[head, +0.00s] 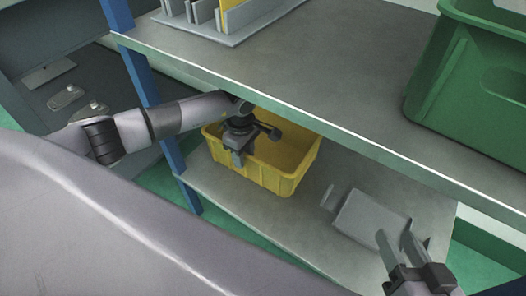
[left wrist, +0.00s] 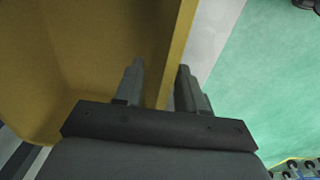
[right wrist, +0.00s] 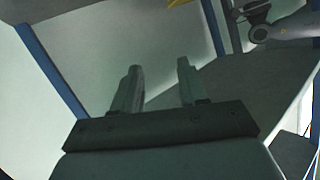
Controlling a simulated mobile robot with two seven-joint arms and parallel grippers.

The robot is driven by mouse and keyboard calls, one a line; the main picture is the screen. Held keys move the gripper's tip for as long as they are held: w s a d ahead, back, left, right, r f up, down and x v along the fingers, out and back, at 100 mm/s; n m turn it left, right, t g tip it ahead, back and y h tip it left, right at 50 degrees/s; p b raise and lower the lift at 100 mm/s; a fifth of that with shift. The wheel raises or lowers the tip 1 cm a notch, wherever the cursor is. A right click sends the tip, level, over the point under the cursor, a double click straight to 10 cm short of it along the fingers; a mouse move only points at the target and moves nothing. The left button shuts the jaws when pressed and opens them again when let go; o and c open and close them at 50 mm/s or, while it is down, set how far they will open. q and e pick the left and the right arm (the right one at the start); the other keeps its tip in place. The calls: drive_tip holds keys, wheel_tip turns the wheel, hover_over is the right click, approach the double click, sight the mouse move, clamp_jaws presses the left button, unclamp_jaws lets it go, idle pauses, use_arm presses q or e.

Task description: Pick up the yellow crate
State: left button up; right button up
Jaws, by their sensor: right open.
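The yellow crate (head: 272,177) stands on the lower shelf, under the edge of the upper one. My left gripper (head: 239,158) is at its near wall, and my arm hides part of the crate. In the left wrist view, the open fingers of my left gripper (left wrist: 160,80) straddle the wall of the yellow crate (left wrist: 95,40), one finger on its inner side and one outside, with a gap between them. My right gripper (head: 397,243) is open and empty at the lower right, apart from the crate; its spread fingers (right wrist: 159,78) show in the right wrist view.
The upper shelf (head: 330,75) overhangs the lower shelf (head: 240,200). A green crate (head: 480,110) and a grey rack (head: 225,22) stand on the upper shelf. A grey flat part (head: 367,216) lies right of the yellow crate. A blue post (head: 165,130) stands at the left.

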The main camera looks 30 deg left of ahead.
use_arm(q)
wheel_tip(320, 180, down, 2)
drive_tip(key=shift+f, duration=0.2)
clamp_jaws()
drive_tip(key=shift+w+r, duration=0.1)
drive_tip(key=shift+r, duration=0.05)
drive_tip(key=shift+r, duration=0.1)
